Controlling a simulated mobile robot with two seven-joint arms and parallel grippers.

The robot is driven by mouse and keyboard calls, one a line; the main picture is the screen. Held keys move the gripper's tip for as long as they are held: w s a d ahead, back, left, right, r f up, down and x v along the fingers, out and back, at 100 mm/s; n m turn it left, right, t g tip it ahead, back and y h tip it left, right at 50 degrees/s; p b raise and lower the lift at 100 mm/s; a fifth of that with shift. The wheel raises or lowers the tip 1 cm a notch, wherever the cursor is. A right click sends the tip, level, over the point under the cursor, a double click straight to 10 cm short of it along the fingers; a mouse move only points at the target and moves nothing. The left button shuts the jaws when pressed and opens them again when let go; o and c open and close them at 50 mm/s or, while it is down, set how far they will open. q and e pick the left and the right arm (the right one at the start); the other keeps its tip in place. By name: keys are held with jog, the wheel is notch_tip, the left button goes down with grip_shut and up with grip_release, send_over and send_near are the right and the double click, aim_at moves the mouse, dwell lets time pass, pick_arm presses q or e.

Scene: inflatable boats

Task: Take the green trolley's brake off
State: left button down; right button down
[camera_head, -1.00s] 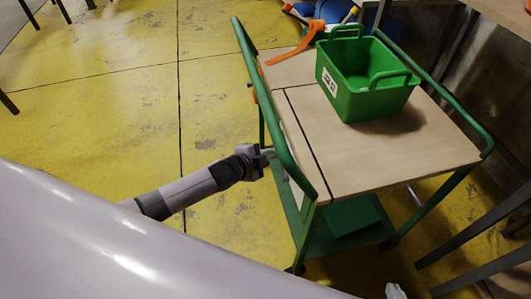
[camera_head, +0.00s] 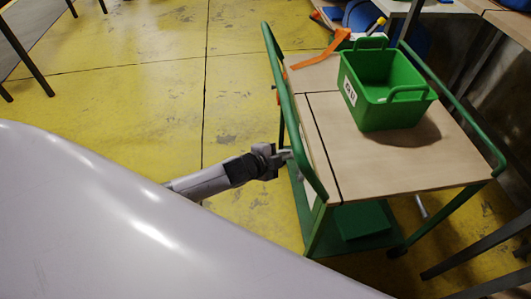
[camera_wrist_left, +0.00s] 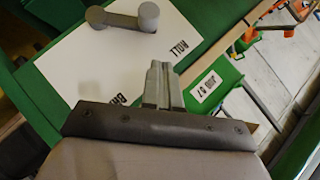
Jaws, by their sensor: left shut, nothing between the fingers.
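The green trolley (camera_head: 319,185) stands right of centre in the head view, with a wooden top and green rails. In the left wrist view, a white plate (camera_wrist_left: 88,62) on its green side carries the word "ROLL" and a second word partly hidden, starting with "BR". A grey lever with round ends (camera_wrist_left: 122,18) sits at the plate's upper edge. My left gripper (camera_head: 288,155) is at the trolley's near left end, beside the rail. Its fingers (camera_wrist_left: 160,85) are shut and empty, in front of the plate and apart from the lever in the picture. My right gripper is not in view.
A green box (camera_head: 362,220) sits on the lower shelf. Dark table legs (camera_head: 478,245) stand close at right. Yellow floor (camera_head: 130,110) at left is clear.

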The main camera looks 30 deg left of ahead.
pick_arm(q)
jog(key=r+p+v, duration=0.1)
jog(key=v, duration=0.6)
jog(key=shift+a, duration=0.45)
jog(key=shift+r, duration=0.15)
jog(key=s+d+f+n+g+y+p, duration=0.1)
jog(key=s+d+n+y+p, duration=0.1)
jog(key=s+n, duration=1.1)
jog(key=s, duration=0.6)
jog(key=shift+f+g, duration=0.3)
jog(key=shift+f, duration=0.1)
